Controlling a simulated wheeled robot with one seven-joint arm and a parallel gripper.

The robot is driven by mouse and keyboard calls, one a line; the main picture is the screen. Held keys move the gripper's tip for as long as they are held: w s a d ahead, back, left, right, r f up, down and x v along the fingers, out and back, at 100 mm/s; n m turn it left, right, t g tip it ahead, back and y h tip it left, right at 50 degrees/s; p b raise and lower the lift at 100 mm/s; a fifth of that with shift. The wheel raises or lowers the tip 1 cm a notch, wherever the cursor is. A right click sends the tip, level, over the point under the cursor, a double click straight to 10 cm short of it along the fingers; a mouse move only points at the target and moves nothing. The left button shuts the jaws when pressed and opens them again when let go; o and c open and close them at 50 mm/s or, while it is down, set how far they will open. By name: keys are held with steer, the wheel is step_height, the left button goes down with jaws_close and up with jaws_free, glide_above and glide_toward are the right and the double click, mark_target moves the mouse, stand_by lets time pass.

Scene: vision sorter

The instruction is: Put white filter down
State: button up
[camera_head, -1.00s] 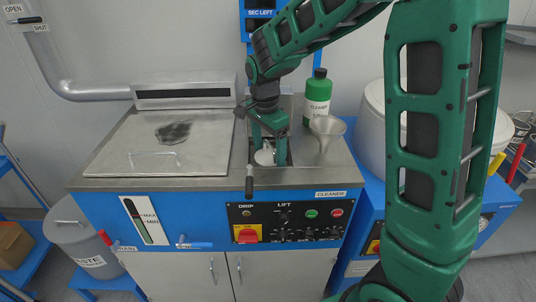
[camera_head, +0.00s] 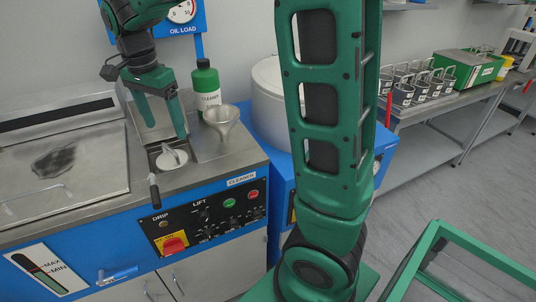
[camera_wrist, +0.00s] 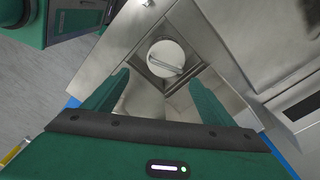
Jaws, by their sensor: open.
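The white filter (camera_head: 172,158) is a round white disc with a raised bar across its top. It sits in the small square opening in the steel top of the blue machine, and it also shows in the wrist view (camera_wrist: 166,58). My gripper (camera_head: 164,130) is open above the filter, its two green fingers spread wide with nothing between them. In the wrist view the filter lies beyond the fingertips (camera_wrist: 163,82), apart from them.
A green cleaner bottle (camera_head: 206,88) and a metal funnel (camera_head: 222,120) stand right of the opening. A black-gripped lever (camera_head: 153,188) stands at the front edge. A steel lid (camera_head: 60,165) covers the left. Several small baskets (camera_head: 403,92) stand on the right bench.

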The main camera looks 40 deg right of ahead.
steer(key=s+d+f+n, duration=0.2)
steer(key=s+d, duration=0.3)
steer(key=s, duration=0.5)
steer(key=s+d+f+n, duration=0.2)
steer(key=s+d, duration=0.4)
steer(key=s, duration=0.4)
steer(key=s+d+f+n+y, duration=0.1)
steer(key=s+d+f+n, duration=0.1)
steer(key=s+d, duration=0.4)
steer(key=s+n, duration=0.1)
steer(key=s, duration=0.3)
steer(key=shift+n, duration=0.4)
steer(key=shift+d+f, duration=0.1)
